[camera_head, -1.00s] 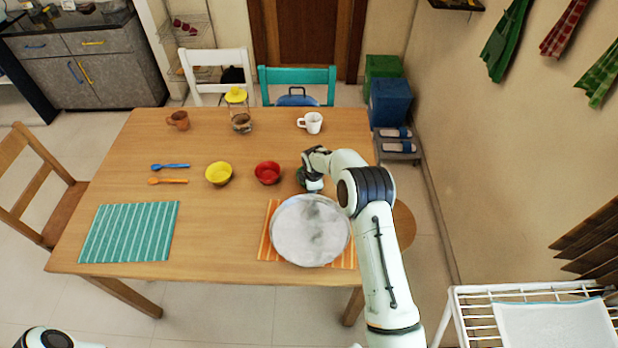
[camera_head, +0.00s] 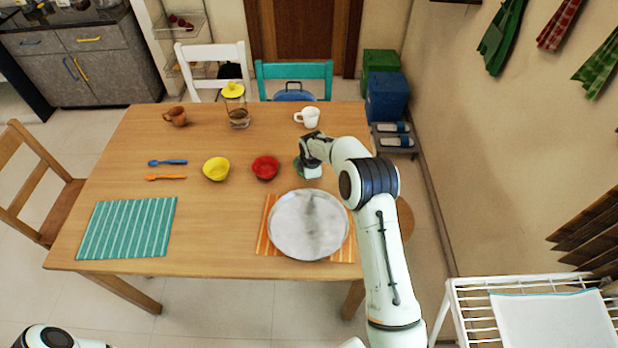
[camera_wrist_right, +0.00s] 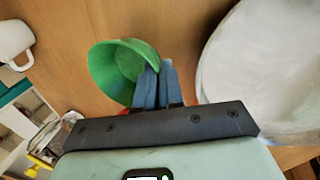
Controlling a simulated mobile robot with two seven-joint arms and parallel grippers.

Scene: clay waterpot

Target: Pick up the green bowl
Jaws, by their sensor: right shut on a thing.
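The green bowl (camera_wrist_right: 112,68) is in the right wrist view, left of my fingers, with its inside partly showing. My right gripper (camera_wrist_right: 158,84) is shut on its rim, at the side nearest the plate. In the head view the right gripper (camera_head: 309,160) is over the table, right of the red bowl, and hides most of the green bowl (camera_head: 298,166). I cannot tell for sure how far the bowl is above the table. Part of my left arm shows at the bottom left of the head view; its gripper is not in view.
A red bowl (camera_head: 265,167) and a yellow bowl (camera_head: 216,169) stand to the left. A large grey-white plate (camera_head: 308,226) lies on an orange striped mat (camera_head: 264,240) in front. A white mug (camera_head: 308,116) stands behind. The table's middle front is clear.

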